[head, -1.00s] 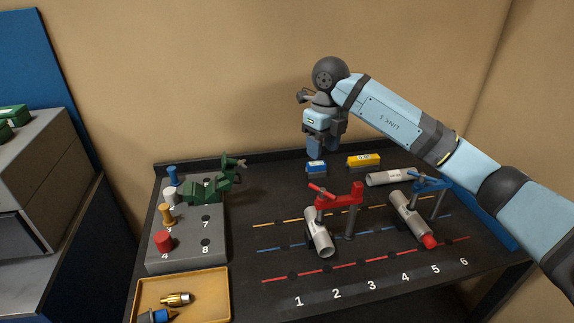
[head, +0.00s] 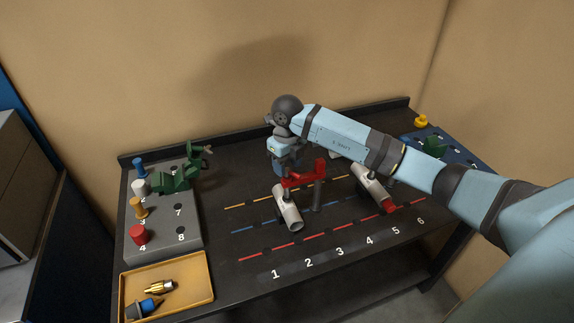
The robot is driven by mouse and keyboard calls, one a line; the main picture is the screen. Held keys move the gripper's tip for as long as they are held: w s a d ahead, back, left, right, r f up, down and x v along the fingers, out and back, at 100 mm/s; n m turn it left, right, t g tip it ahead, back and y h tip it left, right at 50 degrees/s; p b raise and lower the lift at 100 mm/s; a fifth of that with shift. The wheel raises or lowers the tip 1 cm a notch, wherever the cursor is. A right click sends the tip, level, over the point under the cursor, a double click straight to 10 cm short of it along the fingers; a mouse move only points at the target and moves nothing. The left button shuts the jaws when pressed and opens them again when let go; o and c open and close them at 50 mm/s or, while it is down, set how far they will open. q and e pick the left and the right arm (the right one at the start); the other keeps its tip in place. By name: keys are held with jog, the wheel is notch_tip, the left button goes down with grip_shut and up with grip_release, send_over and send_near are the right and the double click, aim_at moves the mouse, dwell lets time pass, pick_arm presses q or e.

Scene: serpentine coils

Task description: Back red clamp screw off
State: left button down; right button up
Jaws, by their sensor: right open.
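The red clamp (head: 319,169) stands on its dark post (head: 317,196), its arm reaching left over a grey pipe (head: 288,211) that lies tilted on the table. The clamp's screw is at the left end of the arm, above the pipe, and is largely hidden by my right gripper. My right gripper (head: 287,171) points down at that end, just behind or over the screw. Its jaws are open and hold nothing that I can see. I cannot tell whether a finger touches the screw. My left gripper is out of view.
A second grey pipe with a red end (head: 388,207) lies to the right, partly under my right arm. A grey block with coloured pegs (head: 125,240) and a yellow tray (head: 207,295) are at the left. A blue board (head: 468,156) is at the right.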

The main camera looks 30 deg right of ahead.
jog(key=shift+f, duration=0.9)
jog(key=shift+c, duration=0.5)
grip_shut()
jog(key=shift+f+m, duration=0.1)
jog(key=shift+m, duration=0.3)
jog(key=shift+m+b, duration=0.45)
jog(key=shift+m, duration=0.05)
jog(key=shift+o, duration=0.5)
grip_release()
